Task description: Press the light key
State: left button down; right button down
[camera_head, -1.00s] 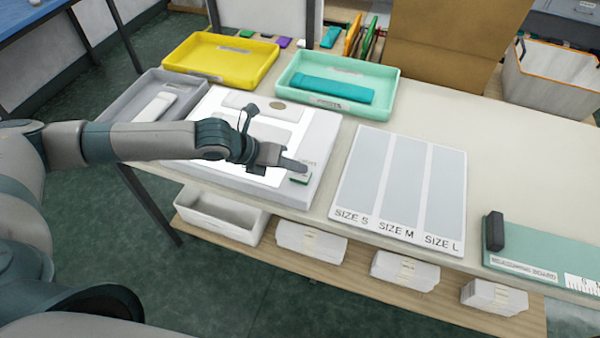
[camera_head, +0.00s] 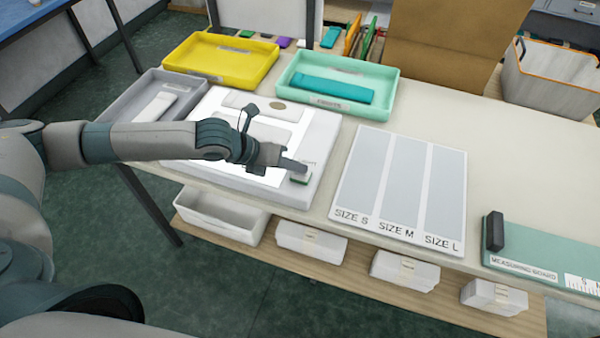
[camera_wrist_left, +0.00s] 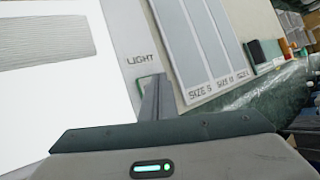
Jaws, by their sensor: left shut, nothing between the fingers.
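The light key (camera_head: 299,179) is a small green and white block at the front right corner of the white light box (camera_head: 322,150). The box's panel (camera_head: 215,105) glows bright white. My left gripper (camera_head: 302,167) is shut and empty, its fingertips right over the key. I cannot tell whether they touch it. In the left wrist view the shut fingers (camera_wrist_left: 153,98) point at the key, just below the word LIGHT, and hide most of it. My right gripper is not in view.
A size board (camera_head: 394,190) lies right of the light box. Yellow (camera_head: 183,72), mint (camera_head: 389,99) and grey (camera_head: 116,112) trays stand behind and left of it. A measuring board (camera_head: 545,250) lies at the right. White boxes sit on the lower shelf (camera_head: 355,268).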

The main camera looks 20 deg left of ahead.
aim_at(296, 177)
pick_arm(q)
jog(key=shift+f, duration=0.45)
dwell(0.3)
jog(key=shift+r, duration=0.1)
jog(key=shift+r+p, duration=0.35)
jog(key=shift+p, duration=0.4)
jog(key=shift+r, duration=0.1)
notch_tip(296, 177, up, 6)
jog(key=p, duration=0.5)
jog(key=shift+p, duration=0.4)
